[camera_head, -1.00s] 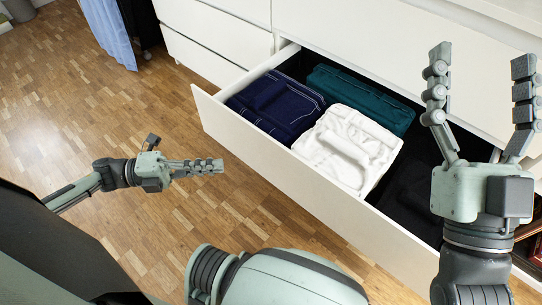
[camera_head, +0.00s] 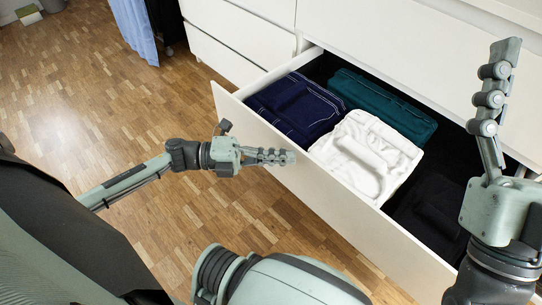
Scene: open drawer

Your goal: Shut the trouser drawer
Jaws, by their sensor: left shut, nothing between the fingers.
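The trouser drawer (camera_head: 340,196) is a white drawer pulled open from the dresser. It holds folded navy trousers (camera_head: 298,105), white trousers (camera_head: 366,153), teal trousers (camera_head: 382,103) and black ones (camera_head: 437,203). My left gripper (camera_head: 291,157) is shut and empty, its fingers pointing right at the drawer's front panel. Its tips overlap the panel in the picture; I cannot tell whether they touch it. My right gripper (camera_head: 505,110) points up at the right, over the drawer's right end.
Closed white drawers (camera_head: 240,40) of the dresser stand at upper left and above the open one. Blue cloth (camera_head: 135,28) hangs at the top left. The parquet floor (camera_head: 90,85) on the left is clear.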

